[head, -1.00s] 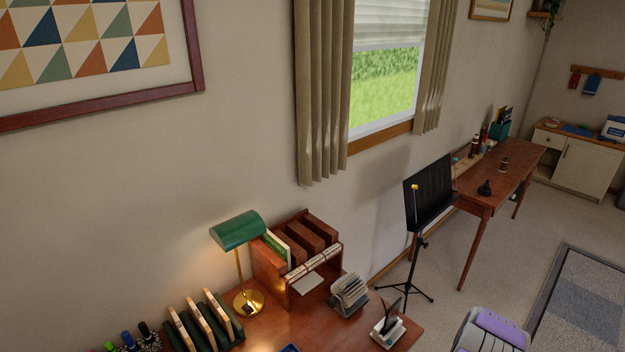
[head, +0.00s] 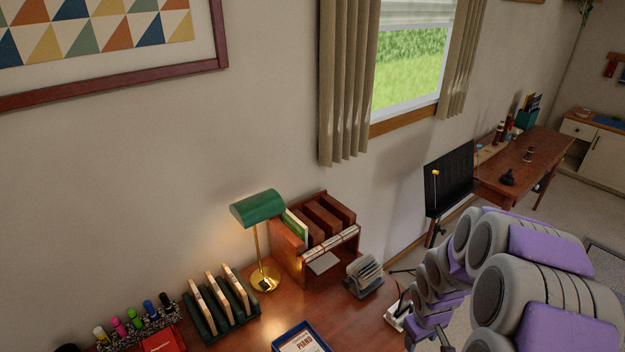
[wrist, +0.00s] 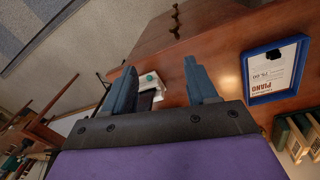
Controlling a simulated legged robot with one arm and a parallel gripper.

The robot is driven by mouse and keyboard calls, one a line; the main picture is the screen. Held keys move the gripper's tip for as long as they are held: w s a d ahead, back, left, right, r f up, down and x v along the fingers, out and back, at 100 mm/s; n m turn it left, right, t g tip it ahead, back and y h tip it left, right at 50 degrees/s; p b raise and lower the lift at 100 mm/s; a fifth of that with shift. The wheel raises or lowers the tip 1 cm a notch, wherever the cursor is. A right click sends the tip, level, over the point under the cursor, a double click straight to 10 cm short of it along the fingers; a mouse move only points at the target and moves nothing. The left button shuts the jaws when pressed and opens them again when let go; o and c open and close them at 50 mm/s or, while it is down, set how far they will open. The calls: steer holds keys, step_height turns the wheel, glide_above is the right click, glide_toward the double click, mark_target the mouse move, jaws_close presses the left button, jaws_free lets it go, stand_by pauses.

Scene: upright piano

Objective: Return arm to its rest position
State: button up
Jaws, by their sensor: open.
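My arm, grey and purple, fills the lower right of the head view. My gripper (wrist: 163,85) shows in the wrist view with its two blue-grey fingers spread apart, open and with nothing held between them. It is above the reddish-brown wooden top (wrist: 220,50), and a small white and dark object (wrist: 150,84) shows beyond the gap between the fingers. The fingertips are not clearly seen in the head view.
The desk (head: 345,318) holds a green lamp (head: 258,207), a wooden organizer (head: 290,262), a card holder (head: 364,276), a rack (head: 222,308), markers (head: 135,322) and a blue-framed piano card (head: 300,340). A black music stand (head: 449,180) stands right of the desk, partly behind my arm.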

steer(key=s+a+r+m+g, duration=0.1)
steer(key=s+a+r, duration=0.3)
steer(key=s+r, duration=0.3)
steer(key=s+a+r+m, duration=0.2)
steer(key=s+a+r, duration=0.2)
steer(key=s, duration=0.7)
steer(key=s+a+r+m+g+y, duration=0.1)
steer(key=s+a+r, duration=0.4)
steer(key=s+r, duration=0.4)
steer(key=shift+r+g, duration=0.3)
